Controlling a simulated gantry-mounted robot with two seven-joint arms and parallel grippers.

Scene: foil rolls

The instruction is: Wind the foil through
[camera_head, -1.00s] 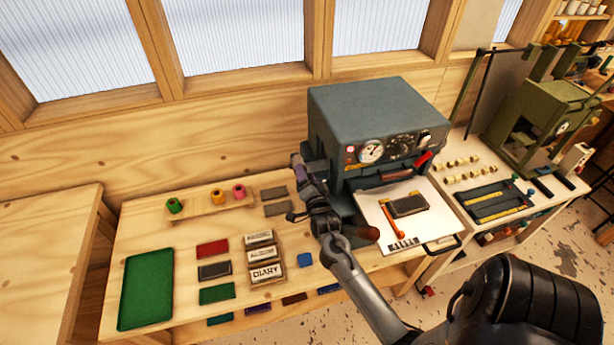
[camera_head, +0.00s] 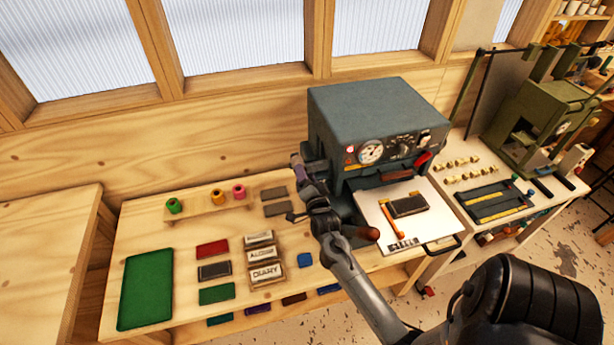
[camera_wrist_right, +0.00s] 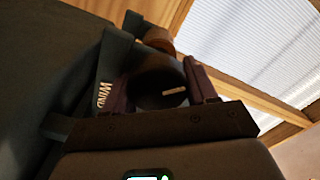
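The grey-green press (camera_head: 375,105) stands at the back of the bench, with a gauge on its front. In the right wrist view, a dark round knob (camera_wrist_right: 155,82) with a pale mark sits beside a plate lettered WIND (camera_wrist_right: 103,94). My right gripper (camera_wrist_right: 163,75) has one finger on each side of this knob and appears closed on it. In the head view, my right gripper (camera_head: 297,162) is at the press's left side, and the knob is hidden. A brown roll-like part (camera_wrist_right: 158,39) shows beyond the knob. My left gripper is not in view.
Green, orange and pink foil rolls (camera_head: 217,196) stand on a wooden strip to the left. A white plate (camera_head: 385,235) in front of the press carries a dark block (camera_head: 408,206). A green tray (camera_head: 146,290) and several coloured pieces lie on the bench.

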